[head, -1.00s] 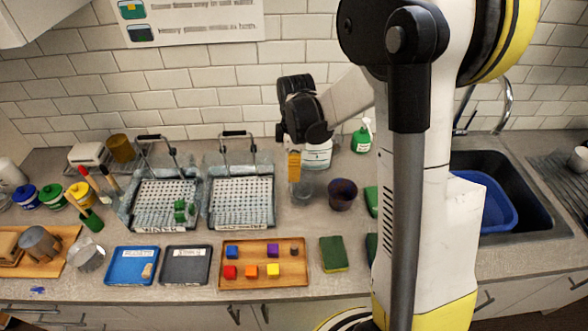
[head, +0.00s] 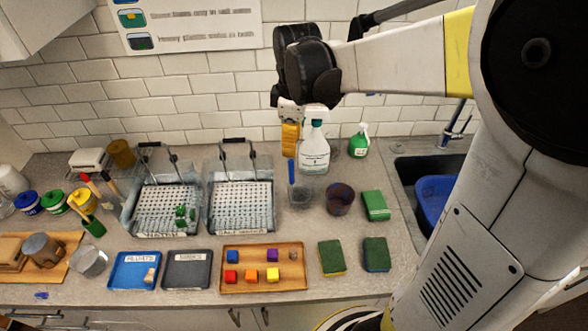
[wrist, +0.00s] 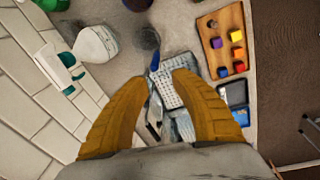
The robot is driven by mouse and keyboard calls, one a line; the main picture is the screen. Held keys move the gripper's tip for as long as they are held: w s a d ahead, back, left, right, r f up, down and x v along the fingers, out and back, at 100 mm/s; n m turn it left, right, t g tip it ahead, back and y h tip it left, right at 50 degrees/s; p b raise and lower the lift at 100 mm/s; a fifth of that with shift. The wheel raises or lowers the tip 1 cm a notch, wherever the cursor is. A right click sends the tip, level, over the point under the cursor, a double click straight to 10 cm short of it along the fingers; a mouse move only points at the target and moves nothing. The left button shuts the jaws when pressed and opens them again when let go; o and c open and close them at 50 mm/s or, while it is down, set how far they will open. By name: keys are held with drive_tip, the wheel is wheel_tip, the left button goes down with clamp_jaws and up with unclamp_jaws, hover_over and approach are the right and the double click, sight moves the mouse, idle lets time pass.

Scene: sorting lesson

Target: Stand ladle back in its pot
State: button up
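The ladle's blue handle (head: 291,172) stands nearly upright in the head view, its lower end in a small grey see-through pot (head: 303,197). The ladle's bowl cannot be made out. In the wrist view the blue handle (wrist: 155,62) shows beside the grey pot (wrist: 147,38), beyond my fingertips. My gripper (head: 290,154), with yellow fingers, hangs just above the handle top. The wrist view shows its fingers (wrist: 163,80) spread apart with nothing held between them.
A white spray bottle (head: 315,155) stands close behind the pot, and a dark brown pot (head: 340,207) to its right. A dish rack (head: 240,220) is on the left. A wooden tray (head: 235,285) with coloured cubes lies in front. A green sponge (head: 375,206) is farther right.

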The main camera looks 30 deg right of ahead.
drive_tip(key=s+a+r+m+t, duration=0.1)
drive_tip(key=s+a+m+t, duration=0.2)
drive_tip(key=s+m, duration=0.2)
drive_tip(key=s+a+r+m+t, duration=0.2)
drive_tip(key=s+m, duration=0.3)
drive_tip(key=s, duration=0.4)
drive_tip(key=shift+a+r+m+t, duration=0.15)
drive_tip(key=shift+a+m+t, duration=0.25)
drive_tip(key=shift+a+t, duration=0.15)
